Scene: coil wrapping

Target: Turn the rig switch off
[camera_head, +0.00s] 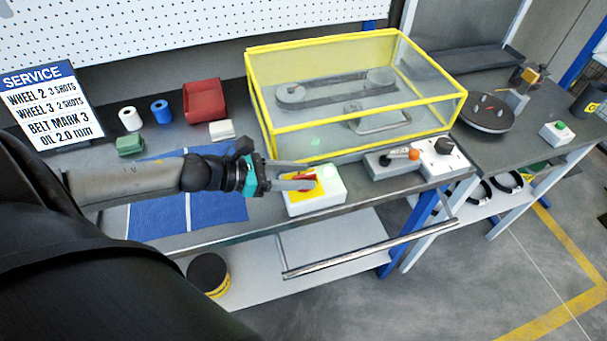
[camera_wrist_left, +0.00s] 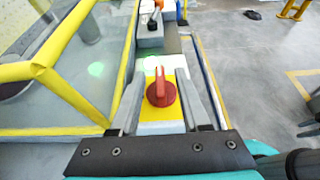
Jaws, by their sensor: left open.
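The rig switch is a white box (camera_head: 325,201) with a yellow plate and a red rotary knob (camera_wrist_left: 161,90), at the front edge of the bench. A green light (camera_head: 327,171) glows on the box beside the plate. My left gripper (camera_head: 311,177) is open over the switch. In the left wrist view, its two fingers (camera_wrist_left: 160,88) lie on either side of the red knob, with gaps visible. In the head view the fingers partly hide the knob. Whether the fingers reach down to knob height is hard to tell. My right gripper is not in view.
A yellow-framed clear guard (camera_head: 355,140) covers a belt and wheels behind the switch. A grey box with an orange-tipped lever (camera_head: 391,160) and a white box with a black knob (camera_head: 441,158) stand to the right. A blue mat (camera_head: 222,206) lies left. A metal rail runs below the bench edge.

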